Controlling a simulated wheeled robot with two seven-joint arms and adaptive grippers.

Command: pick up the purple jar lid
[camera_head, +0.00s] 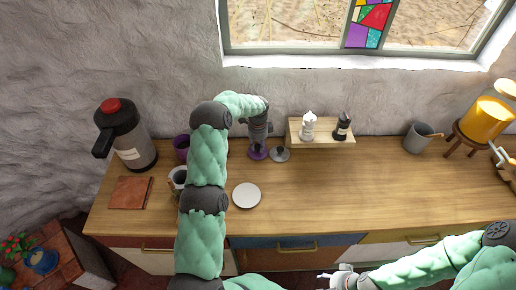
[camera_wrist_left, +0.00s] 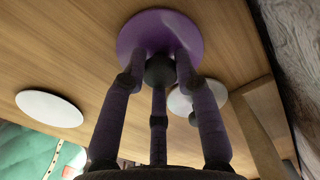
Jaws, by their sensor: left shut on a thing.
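The purple jar lid (camera_head: 257,154) is a flat disc with a dark round knob, at the back of the counter. In the left wrist view the purple lid (camera_wrist_left: 158,28) fills the top middle. My left gripper (camera_head: 258,143) points down over it, and its fingers (camera_wrist_left: 160,72) are shut around the dark knob. I cannot tell whether the lid touches the counter or hangs just above it. My right gripper (camera_head: 336,277) is at the bottom of the head view, in front of the counter; its fingers are too small to judge.
A grey lid (camera_head: 280,155) lies close to the right of the purple one. A white plate (camera_head: 246,196) lies nearer the front. A wooden shelf (camera_head: 321,139) with two shakers stands behind right. A purple jar (camera_head: 181,147) is left of my arm. The right counter is largely clear.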

